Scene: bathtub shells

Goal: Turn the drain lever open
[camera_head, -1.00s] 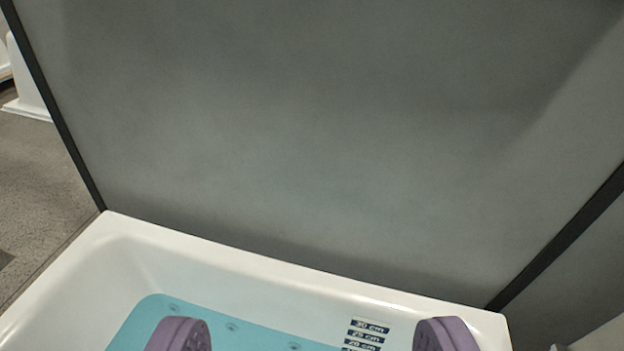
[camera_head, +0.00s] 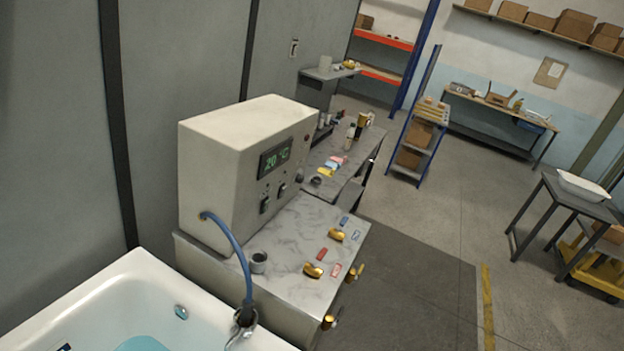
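A white bathtub (camera_head: 130,268) with blue-green water (camera_head: 140,343) is at the lower left. A small round chrome fitting (camera_head: 181,312) sits on its inner wall. Brass levers show on the marble-topped unit beside the tub: one near a blue tag (camera_head: 337,235) and one near a red tag (camera_head: 313,270). Two more brass handles stick out at the unit's front edge, an upper one (camera_head: 356,272) and a lower one (camera_head: 330,321). I cannot tell which of these is the drain lever. My gripper is out of view.
A beige control box (camera_head: 240,150) reading 20 °C stands on the unit top (camera_head: 300,225). A blue hose (camera_head: 235,255) runs from it to a metal fitting (camera_head: 241,325) at the tub rim. Open floor (camera_head: 410,290) lies right of the unit; a wheeled yellow cart (camera_head: 590,265) stands farther right.

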